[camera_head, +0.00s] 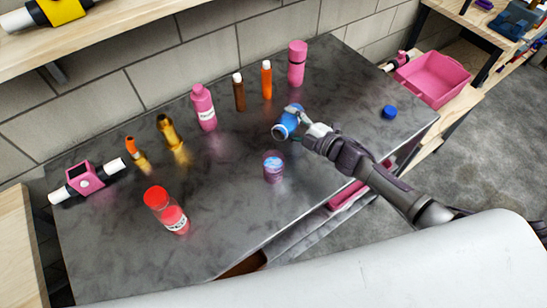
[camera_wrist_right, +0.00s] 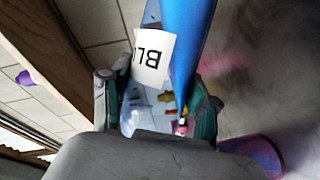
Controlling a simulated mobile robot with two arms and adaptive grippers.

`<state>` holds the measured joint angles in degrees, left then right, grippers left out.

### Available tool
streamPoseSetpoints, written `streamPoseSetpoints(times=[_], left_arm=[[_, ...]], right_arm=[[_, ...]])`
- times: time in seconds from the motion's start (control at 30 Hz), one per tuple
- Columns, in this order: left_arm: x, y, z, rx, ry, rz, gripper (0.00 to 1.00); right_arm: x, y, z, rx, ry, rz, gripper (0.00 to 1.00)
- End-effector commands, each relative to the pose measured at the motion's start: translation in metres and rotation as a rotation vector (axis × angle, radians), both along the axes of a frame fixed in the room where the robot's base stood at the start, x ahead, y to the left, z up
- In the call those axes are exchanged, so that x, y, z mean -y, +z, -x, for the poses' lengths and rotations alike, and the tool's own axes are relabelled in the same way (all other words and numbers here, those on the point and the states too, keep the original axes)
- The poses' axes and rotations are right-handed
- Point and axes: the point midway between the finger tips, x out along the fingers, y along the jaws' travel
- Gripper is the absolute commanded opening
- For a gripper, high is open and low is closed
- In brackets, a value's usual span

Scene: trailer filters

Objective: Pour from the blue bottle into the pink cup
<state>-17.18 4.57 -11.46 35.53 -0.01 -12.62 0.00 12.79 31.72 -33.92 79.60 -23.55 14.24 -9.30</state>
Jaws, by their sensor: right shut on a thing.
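The blue bottle (camera_head: 285,126) is tilted well over above the grey table, its mouth end pointing down and left. My right gripper (camera_head: 301,122) is shut around it. In the right wrist view the bottle (camera_wrist_right: 186,45) with its white label lies between the fingers (camera_wrist_right: 155,108). The pink cup (camera_head: 273,169) stands upright on the table just below and left of the bottle, apart from it, and looks blue inside. Its rim shows in the right wrist view (camera_wrist_right: 262,150). No stream of liquid can be made out. My left gripper is not in view.
A loose blue cap (camera_head: 389,112) lies on the table at right. A red bottle (camera_head: 167,210) stands at front left. A pink bottle (camera_head: 204,108), a pink cylinder (camera_head: 297,63) and several brown and orange bottles line the back. A pink bin (camera_head: 440,78) is beyond.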

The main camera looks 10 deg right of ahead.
Motion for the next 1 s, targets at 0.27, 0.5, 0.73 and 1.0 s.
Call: streamPoseSetpoints(times=[0.27, 0.5, 0.73, 1.0], left_arm=[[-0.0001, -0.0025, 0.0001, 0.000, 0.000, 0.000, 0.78], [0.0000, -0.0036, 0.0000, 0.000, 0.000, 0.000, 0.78], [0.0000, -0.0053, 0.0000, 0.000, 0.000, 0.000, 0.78], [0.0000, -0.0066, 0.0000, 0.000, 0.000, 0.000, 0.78]], right_arm=[[-0.0003, 0.0019, -0.0005, 0.015, 0.000, 0.007, 0.12], [0.0001, 0.0038, -0.0007, 0.027, -0.001, 0.016, 0.12], [0.0004, 0.0048, -0.0010, 0.039, 0.000, 0.023, 0.12], [0.0005, 0.0068, -0.0012, 0.052, 0.000, 0.032, 0.12]])
